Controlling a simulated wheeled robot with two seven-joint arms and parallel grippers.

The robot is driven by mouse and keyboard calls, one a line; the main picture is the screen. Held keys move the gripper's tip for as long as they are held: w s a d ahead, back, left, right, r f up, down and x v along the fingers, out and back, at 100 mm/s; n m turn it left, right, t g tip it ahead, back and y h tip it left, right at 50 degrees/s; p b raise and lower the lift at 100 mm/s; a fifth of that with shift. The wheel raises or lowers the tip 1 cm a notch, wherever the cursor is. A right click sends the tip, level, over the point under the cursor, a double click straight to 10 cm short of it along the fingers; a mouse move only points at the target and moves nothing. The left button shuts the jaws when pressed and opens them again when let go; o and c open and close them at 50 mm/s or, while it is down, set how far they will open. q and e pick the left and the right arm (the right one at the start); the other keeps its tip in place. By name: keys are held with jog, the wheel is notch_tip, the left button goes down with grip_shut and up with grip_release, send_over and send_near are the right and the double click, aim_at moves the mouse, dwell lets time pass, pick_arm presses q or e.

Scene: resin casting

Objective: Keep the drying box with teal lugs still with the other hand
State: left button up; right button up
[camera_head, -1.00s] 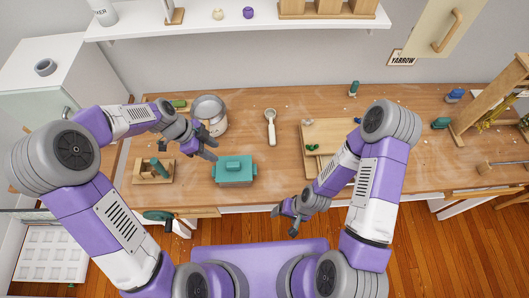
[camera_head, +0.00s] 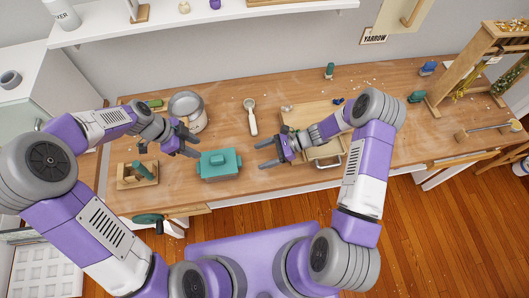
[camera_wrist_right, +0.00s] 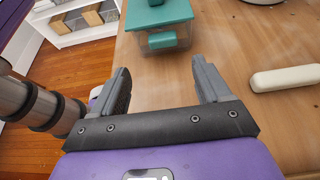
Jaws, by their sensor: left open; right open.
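The drying box (camera_head: 219,164) has a teal lid and teal lugs on a clear body. It stands on the wooden bench, and it also shows ahead of the fingers in the right wrist view (camera_wrist_right: 160,20). My left gripper (camera_head: 190,145) is open, just behind and left of the box, apart from it as far as I can tell. My right gripper (camera_head: 266,155) is open and empty to the right of the box, its fingers pointing toward it. In the right wrist view a gap shows between the right fingers (camera_wrist_right: 163,85) and the box.
A metal pot (camera_head: 187,110) stands behind the left gripper. A white-handled scoop (camera_head: 251,118) lies behind the box. A wooden stand (camera_head: 138,175) is at the left. A wooden tray (camera_head: 300,117) lies under my right arm. The bench between box and scoop is clear.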

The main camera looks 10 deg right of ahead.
jog(key=shift+w+a, duration=0.1)
jog(key=shift+w, duration=0.15)
jog(key=shift+a+f, duration=0.1)
jog(key=shift+a, duration=0.25)
jog(key=shift+x, duration=3.2)
jog(key=c, duration=1.3)
jog(key=shift+c, duration=0.2)
jog(key=o, duration=0.6)
jog(key=c, duration=0.5)
